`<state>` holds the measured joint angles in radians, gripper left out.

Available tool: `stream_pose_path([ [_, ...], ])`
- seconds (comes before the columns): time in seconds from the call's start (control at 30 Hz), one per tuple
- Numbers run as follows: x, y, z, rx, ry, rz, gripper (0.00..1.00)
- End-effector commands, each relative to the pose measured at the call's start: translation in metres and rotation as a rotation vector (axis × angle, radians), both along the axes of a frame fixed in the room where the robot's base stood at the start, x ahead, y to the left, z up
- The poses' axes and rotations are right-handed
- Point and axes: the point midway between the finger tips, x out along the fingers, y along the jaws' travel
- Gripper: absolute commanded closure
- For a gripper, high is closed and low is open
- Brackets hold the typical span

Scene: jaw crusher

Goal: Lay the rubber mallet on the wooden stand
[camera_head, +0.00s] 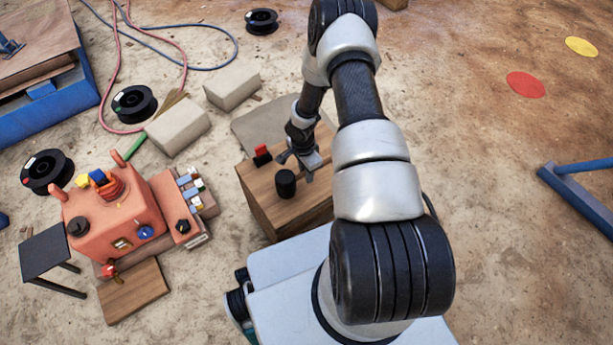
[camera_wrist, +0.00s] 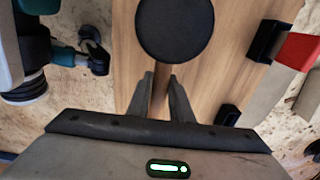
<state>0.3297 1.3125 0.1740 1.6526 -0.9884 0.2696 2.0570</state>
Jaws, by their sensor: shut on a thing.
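The rubber mallet (camera_head: 286,183) has a round black head, which also shows large at the top of the wrist view (camera_wrist: 175,28). Most of the handle is hidden by my gripper.
A red and black object (camera_head: 262,155) is at the stand's back left edge. An orange machine (camera_head: 115,215) with knobs stands to the left. Two pale blocks (camera_head: 178,125) (camera_head: 232,88) lie behind. Open floor (camera_head: 480,130) is at the right.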

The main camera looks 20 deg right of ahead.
Motion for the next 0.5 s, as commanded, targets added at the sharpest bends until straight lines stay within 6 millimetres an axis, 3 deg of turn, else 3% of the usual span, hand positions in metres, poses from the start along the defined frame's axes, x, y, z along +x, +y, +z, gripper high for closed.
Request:
stream_pose_path([
  [0.1,0.0005,0.0004,-0.0161,0.001,-0.001,-0.001,1.00],
  [0.47,0.0004,0.0000,-0.0197,0.000,-0.001,0.000,1.00],
  [0.5,-0.0002,-0.0003,-0.0193,0.000,0.001,0.000,0.77],
])
